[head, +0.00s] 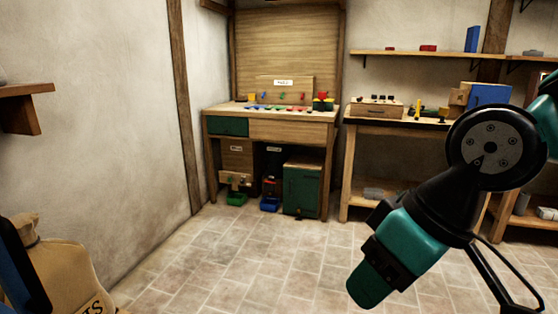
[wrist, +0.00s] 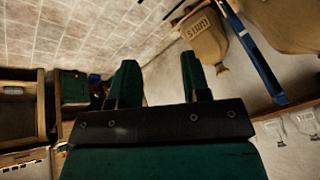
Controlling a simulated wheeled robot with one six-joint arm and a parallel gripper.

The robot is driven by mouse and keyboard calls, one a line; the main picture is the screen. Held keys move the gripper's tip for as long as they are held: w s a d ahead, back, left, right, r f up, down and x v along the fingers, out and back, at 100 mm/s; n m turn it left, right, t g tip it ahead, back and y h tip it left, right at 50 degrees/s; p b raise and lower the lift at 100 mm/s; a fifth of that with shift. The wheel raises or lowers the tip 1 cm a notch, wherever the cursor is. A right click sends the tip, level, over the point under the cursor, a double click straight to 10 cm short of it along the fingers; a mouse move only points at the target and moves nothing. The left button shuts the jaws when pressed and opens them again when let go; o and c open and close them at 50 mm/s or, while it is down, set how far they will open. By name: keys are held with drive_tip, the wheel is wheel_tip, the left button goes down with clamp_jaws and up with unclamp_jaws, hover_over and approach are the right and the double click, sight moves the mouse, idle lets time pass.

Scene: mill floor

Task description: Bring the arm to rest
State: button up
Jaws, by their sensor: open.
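My arm shows at the right of the head view, folded downward, in green and black. Its lower end, a green part, hangs over the tiled floor, and the fingers cannot be made out there. In the wrist view my gripper (wrist: 160,82) shows two green fingers set well apart on a dark bar. It is open, with nothing between the fingers. The fingers touch nothing that I can see.
A wooden desk (head: 290,130) with small coloured items stands at the back. A workbench (head: 352,122) is right of it, under a wall shelf (head: 400,53). A sack (head: 65,275) is at lower left. The tiled floor (head: 220,255) between is clear.

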drive_tip(key=s+d+f+g, duration=0.2)
drive_tip(key=s+d, duration=0.2)
drive_tip(key=s, duration=0.2)
wheel_tip(320, 180, up, 16)
drive_tip(key=p, duration=1.6)
drive_tip(key=shift+m+h, duration=0.3)
drive_tip(key=shift+w+a+f, duration=0.1)
